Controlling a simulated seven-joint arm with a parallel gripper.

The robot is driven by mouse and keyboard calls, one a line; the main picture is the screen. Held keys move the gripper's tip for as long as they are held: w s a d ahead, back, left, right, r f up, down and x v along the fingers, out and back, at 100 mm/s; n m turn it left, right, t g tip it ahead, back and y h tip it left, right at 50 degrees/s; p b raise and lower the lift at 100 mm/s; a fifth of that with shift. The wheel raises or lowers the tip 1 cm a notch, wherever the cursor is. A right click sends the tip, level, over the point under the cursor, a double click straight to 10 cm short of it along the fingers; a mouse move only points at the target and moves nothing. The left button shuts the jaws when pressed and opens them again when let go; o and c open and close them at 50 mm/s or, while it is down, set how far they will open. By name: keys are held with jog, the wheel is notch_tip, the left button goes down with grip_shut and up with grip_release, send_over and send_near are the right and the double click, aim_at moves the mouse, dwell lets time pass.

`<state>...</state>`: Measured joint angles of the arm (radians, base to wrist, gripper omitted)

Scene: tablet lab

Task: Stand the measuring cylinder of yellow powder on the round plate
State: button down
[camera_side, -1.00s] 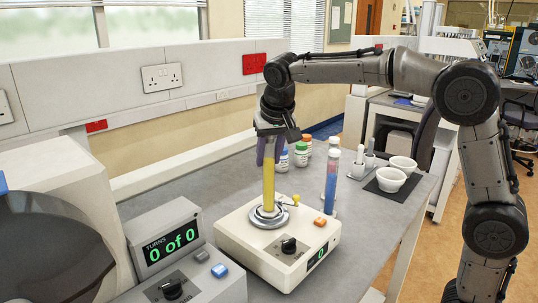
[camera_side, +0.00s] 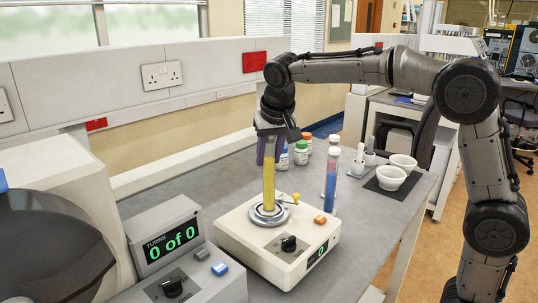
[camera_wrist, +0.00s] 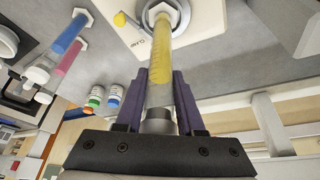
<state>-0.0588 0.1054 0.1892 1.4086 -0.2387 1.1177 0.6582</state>
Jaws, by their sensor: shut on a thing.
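The measuring cylinder of yellow powder (camera_side: 268,184) is upright, with its lower end at the round plate (camera_side: 257,215) on top of the cream machine (camera_side: 245,240). Whether its base rests fully on the plate I cannot tell. My gripper (camera_side: 268,148) is shut on the cylinder's upper part. In the wrist view the purple fingers of my gripper (camera_wrist: 159,100) lie on both sides of the cylinder (camera_wrist: 161,55), whose far end is over the round plate (camera_wrist: 181,15).
A yellow-knobbed clamp (camera_side: 295,197) stands beside the plate. A blue-filled cylinder (camera_side: 331,180) stands behind the machine's right side. Bottles (camera_side: 301,153) are behind, white bowls (camera_side: 391,178) to the right. A counter box reading "0 of 0" (camera_side: 172,245) stands at left.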

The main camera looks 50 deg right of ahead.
jog(key=shift+c, duration=2.2)
grip_release()
jog(key=v, duration=1.4)
jog(key=shift+w, duration=0.1)
